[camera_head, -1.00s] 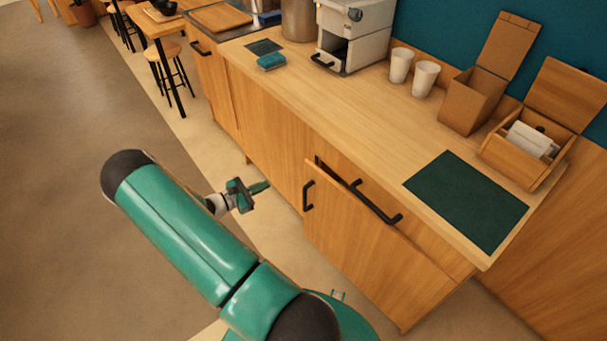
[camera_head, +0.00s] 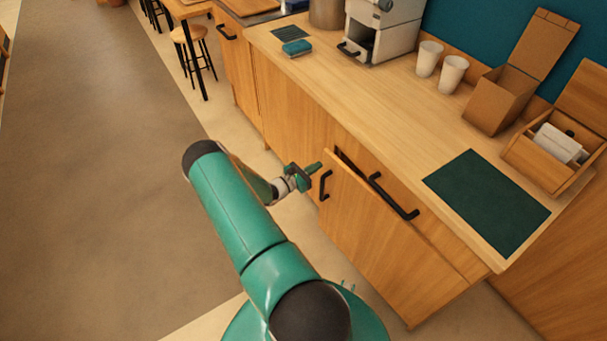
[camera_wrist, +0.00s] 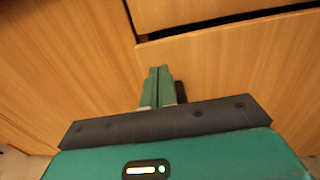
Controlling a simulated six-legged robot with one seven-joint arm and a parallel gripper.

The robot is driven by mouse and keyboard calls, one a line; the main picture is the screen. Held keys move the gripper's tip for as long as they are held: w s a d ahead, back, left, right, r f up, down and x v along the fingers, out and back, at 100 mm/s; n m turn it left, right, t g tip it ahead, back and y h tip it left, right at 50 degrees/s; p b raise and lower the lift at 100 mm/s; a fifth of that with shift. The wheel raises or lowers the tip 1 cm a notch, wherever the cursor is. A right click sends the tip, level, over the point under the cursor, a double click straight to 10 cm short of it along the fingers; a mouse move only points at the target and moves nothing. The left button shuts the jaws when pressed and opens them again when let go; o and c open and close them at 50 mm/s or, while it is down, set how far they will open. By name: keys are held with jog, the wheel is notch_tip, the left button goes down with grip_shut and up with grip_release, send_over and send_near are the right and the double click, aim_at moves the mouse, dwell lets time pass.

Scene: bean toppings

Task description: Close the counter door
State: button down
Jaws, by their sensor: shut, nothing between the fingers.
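The counter door (camera_head: 365,225) is a light wood panel with a black vertical handle (camera_head: 325,186) near its left edge. It stands slightly ajar, with a dark gap along its top edge below the drawer. My gripper (camera_head: 316,168) is shut and empty, just left of the door's handle edge. In the wrist view my gripper's fingers (camera_wrist: 160,74) are together and point at the wood front, by the door's upper left corner. The door (camera_wrist: 220,75) fills the right side there. The handle (camera_wrist: 181,92) is partly hidden behind the fingers. Contact cannot be told.
The drawer above the door has a long black handle (camera_head: 390,195). The countertop (camera_head: 400,120) holds a dark green mat (camera_head: 487,202), two white cups (camera_head: 453,75), a coffee machine (camera_head: 384,30) and boxes. Open floor (camera_head: 110,170) lies to the left.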

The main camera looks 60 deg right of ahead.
aim_at(329, 159)
jog(key=shift+x, duration=1.75)
jog(key=x, duration=0.5)
jog(key=shift+s+d+r, duration=0.1)
jog(key=shift+s+d, duration=0.05)
jog(key=shift+d, duration=0.1)
jog(key=shift+d+r, duration=0.1)
jog(key=shift+d, duration=0.25)
jog(key=shift+a, duration=0.2)
jog(key=w+v, duration=0.1)
jog(key=v, duration=1.4)
jog(key=shift+w+d+f, duration=0.25)
jog(key=shift+w, duration=0.2)
